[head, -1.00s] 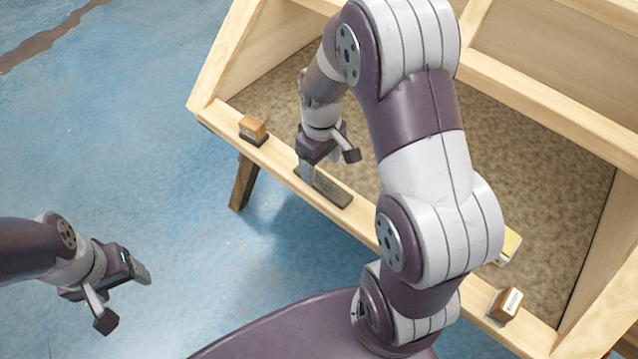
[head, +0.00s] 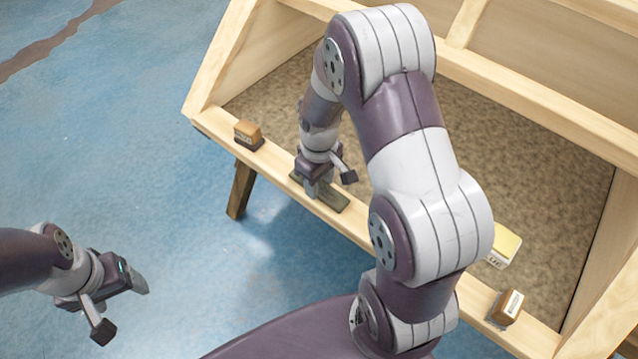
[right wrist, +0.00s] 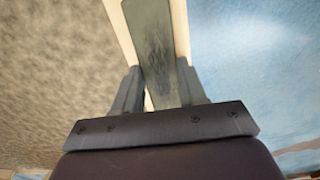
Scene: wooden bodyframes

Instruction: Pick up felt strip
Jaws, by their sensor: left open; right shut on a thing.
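The felt strip (head: 328,197) is a flat dark grey-green piece lying along the front wooden ledge. In the right wrist view the strip (right wrist: 155,45) runs up and away from between the fingers. My right gripper (head: 313,190) is down at the strip and shut on it; its two fingers (right wrist: 160,85) flank the strip in the wrist view. The gripper hides part of the strip in the head view. My left gripper (head: 122,303) is open and empty, out over the blue floor at the left.
A wooden frame (head: 370,243) with a brown speckled panel (head: 530,200) stands ahead. The floor at left is clear.

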